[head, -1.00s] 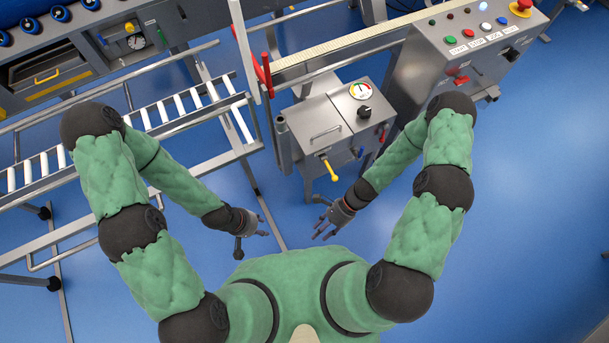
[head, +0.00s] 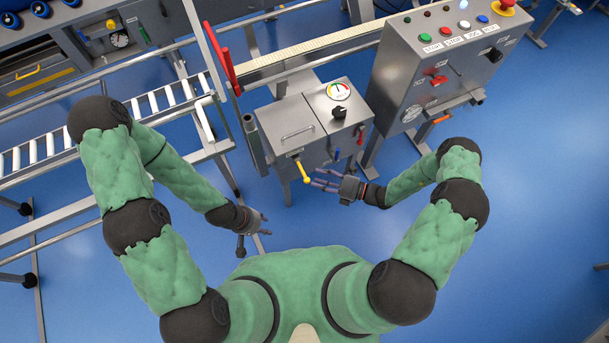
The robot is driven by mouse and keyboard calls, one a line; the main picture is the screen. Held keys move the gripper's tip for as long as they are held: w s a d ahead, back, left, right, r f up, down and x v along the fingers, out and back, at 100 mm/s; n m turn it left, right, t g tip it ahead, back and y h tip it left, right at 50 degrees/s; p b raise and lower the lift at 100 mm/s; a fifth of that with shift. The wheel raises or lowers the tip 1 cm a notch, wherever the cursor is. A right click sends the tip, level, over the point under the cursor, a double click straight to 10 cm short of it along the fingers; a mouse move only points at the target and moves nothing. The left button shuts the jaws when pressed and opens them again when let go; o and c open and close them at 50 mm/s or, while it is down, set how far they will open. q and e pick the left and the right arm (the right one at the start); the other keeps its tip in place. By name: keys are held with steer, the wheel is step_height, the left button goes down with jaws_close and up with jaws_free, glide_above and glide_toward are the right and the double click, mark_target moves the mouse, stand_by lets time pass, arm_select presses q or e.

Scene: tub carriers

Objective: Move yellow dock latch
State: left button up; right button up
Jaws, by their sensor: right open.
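The yellow dock latch (head: 302,171) is a short yellow lever on the front of a grey metal box (head: 284,146) in the middle of the head view. It points down and slightly right. My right gripper (head: 314,183) is open, with its fingers pointing left at the latch's lower end. The fingertips are very close to the latch; I cannot tell whether they touch it. My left gripper (head: 264,223) is lower left of the latch, apart from it and near no object. Its fingers are small, and I cannot tell their opening.
A control panel (head: 420,70) with coloured buttons stands to the right of the box. A roller rack (head: 60,160) with metal rails is at the left. Blue floor (head: 540,180) is clear at the right.

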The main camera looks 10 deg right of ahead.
mark_target(304, 175)
steer(key=shift+b+x, duration=0.7)
steer(key=shift+x, duration=2.35)
steer(key=shift+w, duration=0.1)
jaws_close()
